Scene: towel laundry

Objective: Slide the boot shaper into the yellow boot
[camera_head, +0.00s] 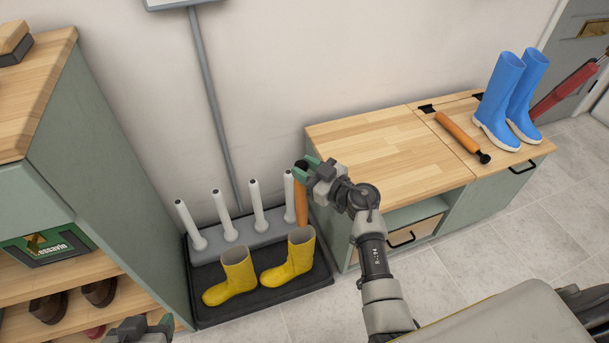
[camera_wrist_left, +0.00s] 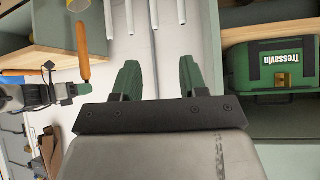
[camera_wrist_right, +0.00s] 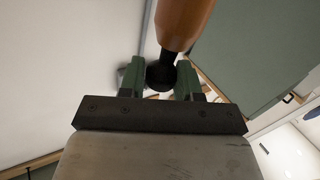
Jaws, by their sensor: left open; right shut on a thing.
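Two yellow boots stand upright on a black tray (camera_head: 205,312): a left one (camera_head: 238,272) and a right one (camera_head: 290,258). My right gripper (camera_head: 308,165) is shut on the black knob of an orange boot shaper (camera_head: 301,205), which hangs nearly upright above the right boot. Its lower end is close to that boot's opening; I cannot tell whether it is inside. In the right wrist view, the black knob (camera_wrist_right: 160,72) sits between the fingers. The shaper also shows in the left wrist view (camera_wrist_left: 82,52). My left gripper (camera_wrist_left: 155,80) is open and empty, low at the left.
A grey rack (camera_head: 240,236) with several white pegs stands behind the boots. A wooden-topped bench (camera_head: 370,145) at the right holds a second orange shaper (camera_head: 457,132) and blue boots (camera_head: 500,95). A shelf unit at the left holds a green case (camera_head: 45,245) and shoes.

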